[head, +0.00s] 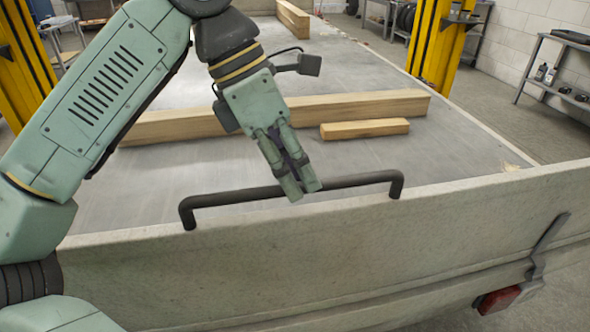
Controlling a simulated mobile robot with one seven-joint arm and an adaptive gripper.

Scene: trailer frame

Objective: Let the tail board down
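The tail board (300,262) is a pale, scuffed panel across the near end of the trailer, and it stands up. A dark bar handle (232,197) with two bent ends is fixed along its top edge. My gripper (303,191) points down at the middle of this handle. Its two fingers are close together and overlap the bar in the picture, hiding a short part of it. I cannot tell whether they touch or grip the bar. A dark latch-like bracket (545,245) sits on the right of the tail board.
Behind the board, the grey trailer bed (450,140) carries a long timber (365,106), a short block (364,129) and another beam (292,18) farther back. A red lamp (498,299) sits low right. Yellow posts (432,45) flank the bed. A shelf (560,75) stands right.

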